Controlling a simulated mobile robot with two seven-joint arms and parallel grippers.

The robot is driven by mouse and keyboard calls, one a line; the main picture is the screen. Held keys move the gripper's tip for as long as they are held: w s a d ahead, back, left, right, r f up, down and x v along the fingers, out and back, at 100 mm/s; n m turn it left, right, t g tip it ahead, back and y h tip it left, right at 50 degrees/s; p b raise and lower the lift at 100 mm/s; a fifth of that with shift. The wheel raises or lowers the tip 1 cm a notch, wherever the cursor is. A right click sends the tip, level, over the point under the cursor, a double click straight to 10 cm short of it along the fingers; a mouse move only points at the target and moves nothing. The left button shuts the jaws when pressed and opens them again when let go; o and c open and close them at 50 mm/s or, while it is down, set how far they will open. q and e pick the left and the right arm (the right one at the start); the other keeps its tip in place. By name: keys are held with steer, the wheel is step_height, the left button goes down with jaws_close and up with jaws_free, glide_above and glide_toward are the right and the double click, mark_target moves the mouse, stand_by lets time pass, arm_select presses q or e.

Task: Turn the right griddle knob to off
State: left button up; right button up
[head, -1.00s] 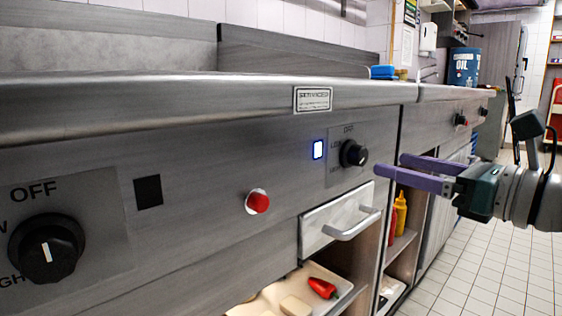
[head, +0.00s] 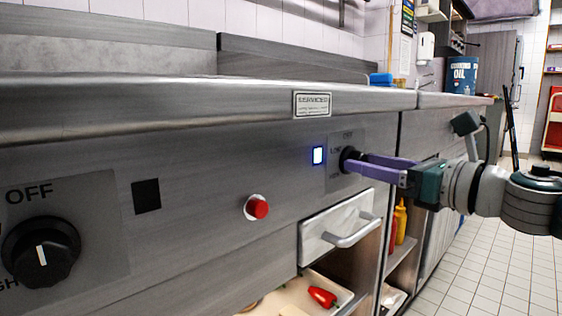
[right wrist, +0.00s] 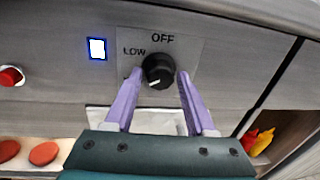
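The right griddle knob (head: 347,155) is black and round, on the steel front panel. In the right wrist view the knob (right wrist: 158,68) has OFF above it and LOW to its left. Its white mark points down and slightly left, away from OFF. My right gripper (head: 355,161) has its purple fingers at the knob, partly hiding it. In the right wrist view the gripper (right wrist: 160,73) is open, one fingertip on each side of the knob, with narrow gaps. The indicator (head: 318,155) beside the knob is lit blue-white. My left gripper is not in view.
The left knob (head: 41,252) has its mark upward toward OFF; the indicator (head: 146,195) near it is dark. A red button (head: 257,207) sits between the knobs. A drawer with a handle (head: 352,236) is below the right knob. Floor at right (head: 470,270) is clear.

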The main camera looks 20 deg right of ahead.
jaws_close()
